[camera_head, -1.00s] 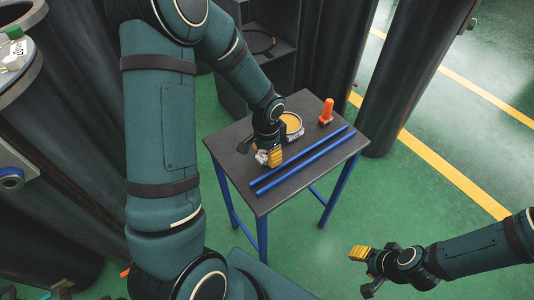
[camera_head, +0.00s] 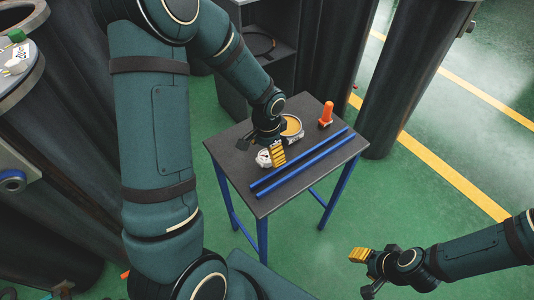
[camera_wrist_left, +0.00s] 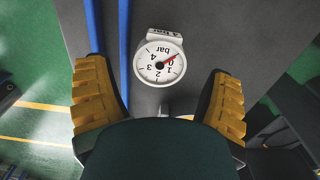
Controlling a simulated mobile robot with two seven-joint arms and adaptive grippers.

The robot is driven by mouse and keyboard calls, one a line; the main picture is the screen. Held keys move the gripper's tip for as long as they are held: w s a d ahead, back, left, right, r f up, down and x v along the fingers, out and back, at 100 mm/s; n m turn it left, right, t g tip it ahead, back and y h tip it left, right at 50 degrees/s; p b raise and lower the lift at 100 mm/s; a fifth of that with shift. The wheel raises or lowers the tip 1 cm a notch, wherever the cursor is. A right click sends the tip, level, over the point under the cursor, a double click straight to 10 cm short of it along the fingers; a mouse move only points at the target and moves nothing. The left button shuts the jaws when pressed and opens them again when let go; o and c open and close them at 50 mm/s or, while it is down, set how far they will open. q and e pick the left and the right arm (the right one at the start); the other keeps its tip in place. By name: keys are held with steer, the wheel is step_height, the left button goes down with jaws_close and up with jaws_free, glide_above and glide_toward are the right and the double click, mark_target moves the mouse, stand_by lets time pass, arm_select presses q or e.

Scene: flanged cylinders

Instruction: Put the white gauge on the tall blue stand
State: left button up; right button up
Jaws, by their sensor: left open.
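The white gauge (camera_head: 263,158) lies on the dark top of the tall stand with blue legs (camera_head: 235,163). My left gripper (camera_head: 278,154) is open just above the tabletop beside the gauge. In its wrist view the gauge shows between the two yellow fingers, a little beyond them, with clear gaps on both sides. My right gripper (camera_head: 359,255) is off to the right of the stand, away from it; its finger opening is not clear.
Two parallel blue rods (camera_head: 302,160) lie across the tabletop. A round dish with a tan inside (camera_head: 291,126) and an orange bottle-like object (camera_head: 326,113) stand at the back. Large dark flanged cylinders (camera_head: 405,85) surround the stand.

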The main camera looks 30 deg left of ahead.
mark_target(267, 156)
arm_select(q)
step_height(267, 156, up, 10)
steer(key=p, duration=0.1)
steer(key=shift+p, duration=0.4)
arm_select(e)
step_height(267, 156, up, 2)
steer(key=shift+w+r, duration=0.1)
steer(key=shift+w, duration=0.05)
arm_select(q)
steer(key=shift+f, duration=0.15)
